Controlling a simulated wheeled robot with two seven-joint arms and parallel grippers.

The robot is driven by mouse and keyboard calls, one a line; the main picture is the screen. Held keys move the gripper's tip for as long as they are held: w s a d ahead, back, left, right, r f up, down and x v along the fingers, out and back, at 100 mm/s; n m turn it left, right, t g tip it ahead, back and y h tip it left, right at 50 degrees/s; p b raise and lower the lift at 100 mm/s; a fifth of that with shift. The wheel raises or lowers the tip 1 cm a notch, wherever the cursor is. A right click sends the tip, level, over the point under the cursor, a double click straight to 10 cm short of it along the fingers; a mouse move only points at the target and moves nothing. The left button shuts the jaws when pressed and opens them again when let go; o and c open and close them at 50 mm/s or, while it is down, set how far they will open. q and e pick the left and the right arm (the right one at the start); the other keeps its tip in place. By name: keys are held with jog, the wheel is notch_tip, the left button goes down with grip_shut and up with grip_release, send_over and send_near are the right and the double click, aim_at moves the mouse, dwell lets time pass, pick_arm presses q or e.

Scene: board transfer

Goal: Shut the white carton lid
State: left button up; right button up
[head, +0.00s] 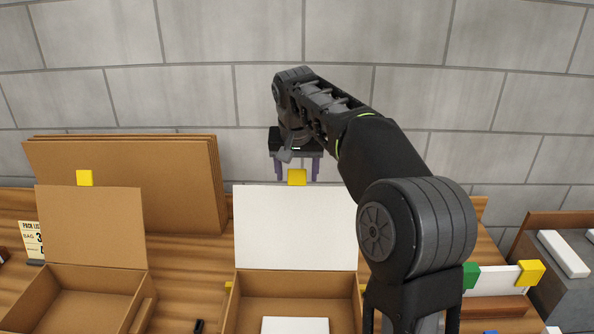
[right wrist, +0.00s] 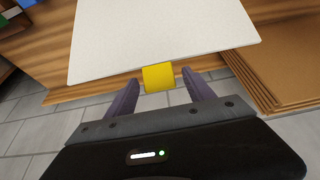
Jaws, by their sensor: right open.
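The white carton lid (head: 296,226) stands open and upright at the back of its brown carton (head: 265,302). A yellow tab (head: 297,177) sits at the middle of the lid's top edge. My right gripper (head: 297,175) is open above and behind that edge, fingers pointing down. In the right wrist view the yellow tab (right wrist: 158,78) lies between the fingertips of the open gripper (right wrist: 160,82), and the lid (right wrist: 160,35) reaches away beyond it. A clear gap shows on both sides of the tab. My left gripper is out of view.
A white flat item (head: 295,325) lies inside the carton. A second open brown carton (head: 90,298) with a brown lid stands to the left. Stacked cardboard sheets (head: 150,180) lean behind it. A grey bin (head: 560,265) stands at the far right.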

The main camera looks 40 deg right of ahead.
jog(key=shift+c, duration=0.5)
grip_shut()
dwell(0.4)
